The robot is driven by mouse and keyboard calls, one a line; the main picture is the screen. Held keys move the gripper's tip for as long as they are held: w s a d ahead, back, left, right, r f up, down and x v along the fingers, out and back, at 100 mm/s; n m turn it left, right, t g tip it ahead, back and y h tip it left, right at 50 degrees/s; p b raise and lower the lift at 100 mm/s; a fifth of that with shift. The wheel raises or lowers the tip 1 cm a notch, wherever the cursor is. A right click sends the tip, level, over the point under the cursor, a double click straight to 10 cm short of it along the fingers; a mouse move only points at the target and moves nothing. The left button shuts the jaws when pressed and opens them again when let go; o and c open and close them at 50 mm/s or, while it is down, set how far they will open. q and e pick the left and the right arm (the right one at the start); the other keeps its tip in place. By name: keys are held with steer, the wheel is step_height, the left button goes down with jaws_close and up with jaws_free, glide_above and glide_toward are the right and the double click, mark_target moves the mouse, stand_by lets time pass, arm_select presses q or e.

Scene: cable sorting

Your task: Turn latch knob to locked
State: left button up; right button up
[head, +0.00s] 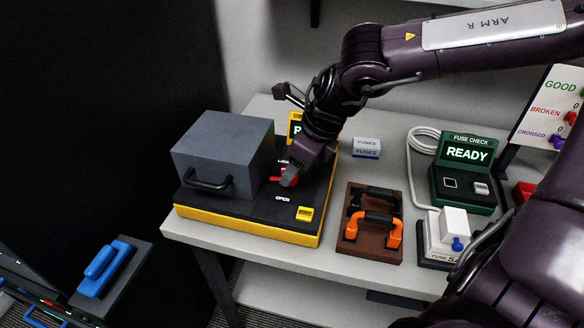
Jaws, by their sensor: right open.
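The latch knob (276,178) is red and sits on the black top of a yellow-edged box (245,226). The word OPEN is printed in front of it, and a label behind it is partly hidden. My right gripper (289,180) points down at the knob and covers part of it. Its jaws are open; whether they touch the knob I cannot tell. A grey block with a dark handle (222,150) stands on the box, left of the knob. My left gripper does not show.
A yellow switch (305,213) is at the box's front right. A brown tray (350,246) with black and orange handles, a fuses box (367,148) and a green fuse checker reading READY (465,170) stand to the right. My arm crosses above the table.

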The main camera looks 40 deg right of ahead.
steer(key=shift+x, duration=1)
steer(key=c, duration=1)
steer(key=shift+o, duration=0.2)
steer(key=m+h+b, duration=0.1)
steer(key=m+b, duration=0.1)
steer(key=shift+f+t+b, duration=0.1)
steer(key=shift+t+b, duration=0.2)
steer(key=shift+b, duration=0.1)
steer(key=shift+m, duration=0.4)
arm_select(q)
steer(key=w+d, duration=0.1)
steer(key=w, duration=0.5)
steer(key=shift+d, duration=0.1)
